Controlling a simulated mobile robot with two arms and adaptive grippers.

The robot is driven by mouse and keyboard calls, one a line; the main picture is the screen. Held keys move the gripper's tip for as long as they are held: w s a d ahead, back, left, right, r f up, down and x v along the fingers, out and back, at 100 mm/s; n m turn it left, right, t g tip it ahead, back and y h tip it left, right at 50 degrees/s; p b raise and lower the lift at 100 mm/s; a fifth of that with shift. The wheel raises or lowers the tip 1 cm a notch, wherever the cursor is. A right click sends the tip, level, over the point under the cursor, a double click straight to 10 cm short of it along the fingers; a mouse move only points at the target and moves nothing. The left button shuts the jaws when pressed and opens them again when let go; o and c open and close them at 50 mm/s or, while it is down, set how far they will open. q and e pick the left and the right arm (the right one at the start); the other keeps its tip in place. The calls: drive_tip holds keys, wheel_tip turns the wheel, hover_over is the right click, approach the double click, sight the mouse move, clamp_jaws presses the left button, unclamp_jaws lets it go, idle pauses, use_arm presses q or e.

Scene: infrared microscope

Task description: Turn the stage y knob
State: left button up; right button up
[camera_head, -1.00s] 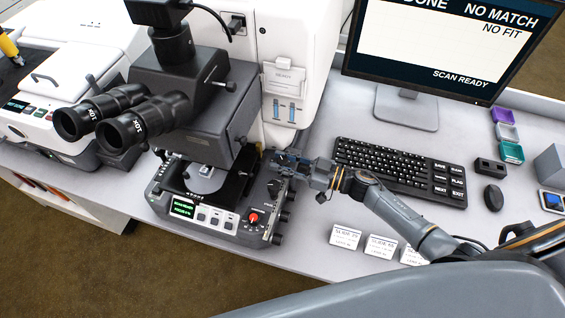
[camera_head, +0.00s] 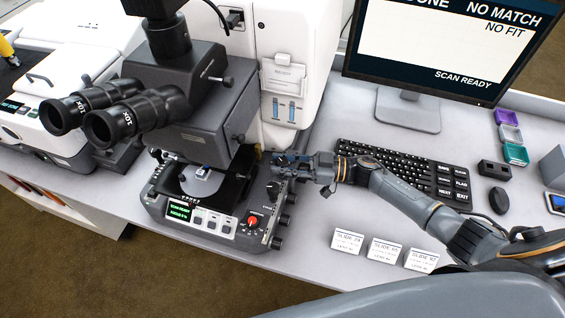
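The microscope (camera_head: 195,95) stands left of centre with black eyepieces, a dark stage (camera_head: 232,187) and a control base (camera_head: 185,228) with a green display. Several black knobs (camera_head: 281,219) line the right side of the base; I cannot read which is the stage y knob. A red knob (camera_head: 253,222) sits on the base's top. My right gripper (camera_head: 272,166) reaches in from the right, at the right edge of the stage, above and behind the side knobs. Its fingers are small and dark, and their opening is unclear. My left gripper is out of view.
A keyboard (camera_head: 400,170), mouse (camera_head: 499,200) and monitor (camera_head: 450,45) are to the right. Several slide labels, one at the left (camera_head: 347,241), stand near the front edge. Coloured boxes (camera_head: 511,135) lie at the far right. Table between base and labels is clear.

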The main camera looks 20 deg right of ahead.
drive_tip(key=shift+o, duration=0.7)
drive_tip(key=shift+d, duration=0.2)
drive_tip(key=v, duration=1.1)
drive_tip(key=shift+s+d, duration=0.2)
drive_tip(key=shift+d, duration=0.1)
